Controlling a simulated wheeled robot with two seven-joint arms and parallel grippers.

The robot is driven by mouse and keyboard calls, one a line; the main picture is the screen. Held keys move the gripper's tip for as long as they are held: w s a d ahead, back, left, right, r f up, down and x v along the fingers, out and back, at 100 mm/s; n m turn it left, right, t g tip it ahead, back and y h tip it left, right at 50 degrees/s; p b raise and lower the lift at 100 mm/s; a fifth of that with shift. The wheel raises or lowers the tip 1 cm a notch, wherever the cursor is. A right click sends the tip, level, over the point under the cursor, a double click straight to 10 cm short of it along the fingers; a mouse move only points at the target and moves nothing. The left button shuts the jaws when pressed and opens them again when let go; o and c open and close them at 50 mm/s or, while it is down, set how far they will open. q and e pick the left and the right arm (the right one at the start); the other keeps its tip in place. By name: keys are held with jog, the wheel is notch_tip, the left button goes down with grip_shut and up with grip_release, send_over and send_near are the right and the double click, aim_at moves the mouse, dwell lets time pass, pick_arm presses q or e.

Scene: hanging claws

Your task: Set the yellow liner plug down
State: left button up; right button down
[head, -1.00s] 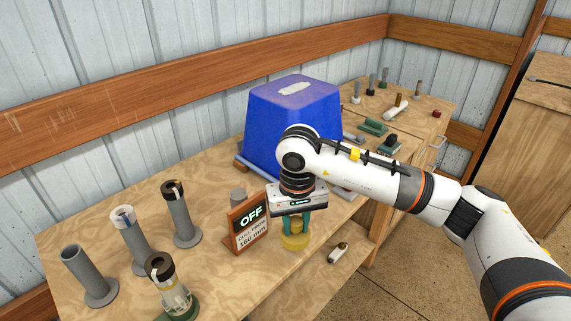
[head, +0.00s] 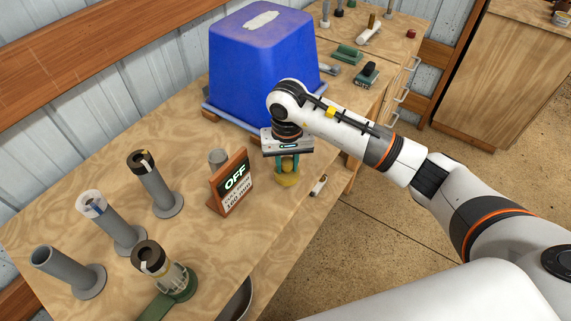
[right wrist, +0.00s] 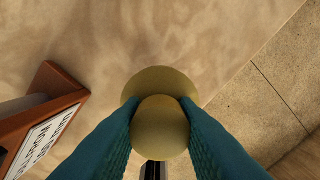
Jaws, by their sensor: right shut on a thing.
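The yellow liner plug (head: 287,178) is a round knob on a wider round base, near the front edge of the workbench (head: 110,155). My right gripper (head: 288,167) points down with its teal fingers closed on the plug's knob. In the right wrist view the knob of the plug (right wrist: 160,125) sits between both fingertips, with the wider base below it. The plug is upright at or just above the wood; I cannot tell whether it touches. My left gripper is not in view.
The OFF sign (head: 232,182) stands just left of the plug. The blue bin (head: 262,65) is behind. A small cylinder (head: 319,186) lies to the right near the bench edge. Several grey tubes on round bases, such as this one (head: 155,185), stand at left.

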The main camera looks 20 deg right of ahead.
aim_at(287, 171)
notch_tip(287, 171, down, 3)
jog(key=shift+p, duration=0.4)
jog(key=shift+f+b, duration=0.25)
jog(key=shift+b, duration=0.1)
jog(key=c, duration=1.1)
grip_release()
jog(key=shift+r, duration=0.1)
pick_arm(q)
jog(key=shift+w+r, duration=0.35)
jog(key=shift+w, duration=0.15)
pick_arm(e)
jog(key=shift+r+p, duration=0.2)
jog(key=shift+p, duration=0.2)
jog(key=shift+r+b, duration=0.25)
jog(key=shift+b, duration=0.05)
notch_tip(287, 171, up, 11)
jog(key=b, duration=0.3)
jog(key=shift+f+b, duration=0.15)
jog(key=shift+b, duration=0.15)
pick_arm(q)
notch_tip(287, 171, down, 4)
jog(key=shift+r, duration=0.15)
pick_arm(e)
jog(key=shift+r, duration=0.4)
